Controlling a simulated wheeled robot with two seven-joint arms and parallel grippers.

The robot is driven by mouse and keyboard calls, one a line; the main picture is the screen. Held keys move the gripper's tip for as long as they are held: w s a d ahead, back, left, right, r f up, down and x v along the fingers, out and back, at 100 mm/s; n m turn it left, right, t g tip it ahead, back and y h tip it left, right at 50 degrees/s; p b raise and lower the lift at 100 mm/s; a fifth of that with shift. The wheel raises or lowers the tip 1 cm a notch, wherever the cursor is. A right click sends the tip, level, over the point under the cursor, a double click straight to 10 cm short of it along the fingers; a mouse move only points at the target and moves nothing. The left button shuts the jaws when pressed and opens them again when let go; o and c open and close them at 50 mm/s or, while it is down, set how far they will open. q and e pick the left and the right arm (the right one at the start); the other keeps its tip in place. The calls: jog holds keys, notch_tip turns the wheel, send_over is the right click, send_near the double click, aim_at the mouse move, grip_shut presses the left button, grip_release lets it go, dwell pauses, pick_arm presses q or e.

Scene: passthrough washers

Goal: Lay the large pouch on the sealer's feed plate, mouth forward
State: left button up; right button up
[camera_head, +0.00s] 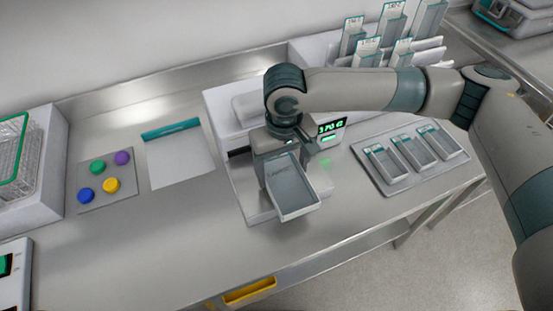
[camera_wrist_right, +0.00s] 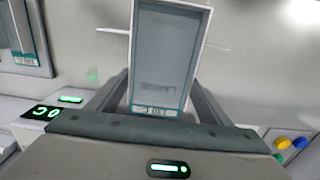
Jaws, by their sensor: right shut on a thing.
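My right gripper (camera_head: 283,160) is shut on the large pouch (camera_head: 293,189), a pale-rimmed pouch with a grey-teal face. The wrist view shows the pouch (camera_wrist_right: 168,58) between the two fingers (camera_wrist_right: 160,100), with a label band at its near end. The pouch is over the front of the sealer (camera_head: 223,112); its lower end sticks out past the front right of the feed plate (camera_head: 250,204). I cannot tell whether it touches the plate. The gripper hides part of the sealer and plate. My left gripper is not in view.
A tray (camera_head: 397,190) with three smaller pouches lies right of the sealer. A rack (camera_head: 425,45) of pouches stands behind. Left are a white sheet with a teal bar (camera_head: 180,160), a pad of coloured knobs (camera_head: 107,195) and a wire basket (camera_head: 12,155).

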aim_at(276, 160)
jog(key=shift+w, duration=0.1)
jog(key=shift+w+a, duration=0.15)
jog(key=shift+w, duration=0.1)
jog(key=w, duration=0.1)
jog(key=w+a+p, duration=0.1)
jog(key=w, duration=0.1)
jog(key=shift+a+r, duration=0.1)
jog(key=shift+s+f+p, duration=0.15)
jog(key=shift+f+p, duration=0.3)
jog(key=shift+f, duration=0.4)
jog(key=o, duration=1)
